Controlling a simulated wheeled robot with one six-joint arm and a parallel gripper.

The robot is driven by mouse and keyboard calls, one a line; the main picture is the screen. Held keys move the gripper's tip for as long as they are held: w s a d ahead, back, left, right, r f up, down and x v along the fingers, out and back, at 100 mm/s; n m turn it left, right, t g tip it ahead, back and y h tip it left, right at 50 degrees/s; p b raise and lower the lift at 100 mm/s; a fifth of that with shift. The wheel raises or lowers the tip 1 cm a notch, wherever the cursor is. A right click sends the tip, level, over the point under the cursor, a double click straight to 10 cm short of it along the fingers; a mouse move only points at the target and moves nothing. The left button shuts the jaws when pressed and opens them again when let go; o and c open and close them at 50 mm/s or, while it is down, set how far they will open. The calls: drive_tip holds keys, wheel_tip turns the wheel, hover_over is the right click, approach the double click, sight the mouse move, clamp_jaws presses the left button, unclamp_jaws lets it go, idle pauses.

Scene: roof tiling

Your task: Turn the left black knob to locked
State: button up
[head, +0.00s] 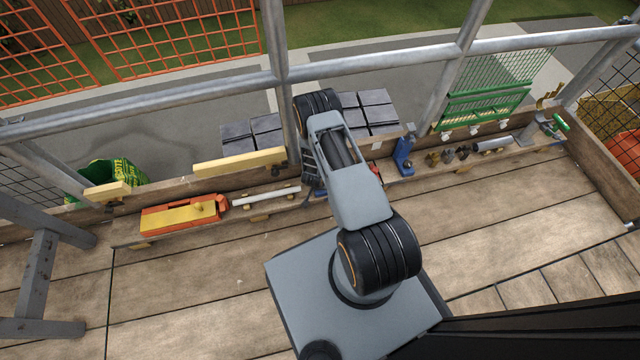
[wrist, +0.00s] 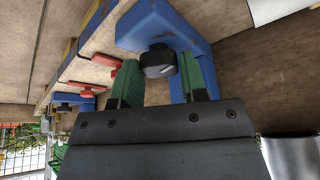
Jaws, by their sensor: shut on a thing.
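A black knob (wrist: 157,62) with a small pale mark sits on a blue bracket (wrist: 150,25) at the top middle of the wrist view. My gripper (wrist: 160,82) has green-padded fingers on either side of this knob and is shut on it. A second black knob (wrist: 64,107) shows farther off at the left, on another blue part (wrist: 78,100). I cannot tell from the markings which way is locked. In the head view my arm hides the gripper and the held knob. A blue bracket (head: 404,156) shows right of my arm.
Red clamps (wrist: 100,74) lie along the plank between the blue parts. On the ledge in the head view are an orange and yellow tool (head: 180,214), a white tube (head: 266,197) and metal pieces (head: 448,155). Scaffold rails (head: 150,90) stand behind. The deck boards (head: 190,285) are clear.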

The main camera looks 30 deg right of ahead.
drive_tip(key=shift+w+m+g+h, duration=0.15)
drive_tip(key=shift+m+g, duration=0.25)
drive_tip(key=shift+m, duration=0.75)
drive_tip(key=shift+m+g+h, duration=0.25)
drive_tip(key=shift+m+g, duration=0.15)
drive_tip(key=shift+m, duration=0.75)
drive_tip(key=o, duration=0.9)
drive_tip(key=p+v, duration=0.6)
drive_tip(key=v, duration=0.8)
drive_tip(key=shift+a+f, duration=0.1)
drive_tip(key=shift+w, duration=0.1)
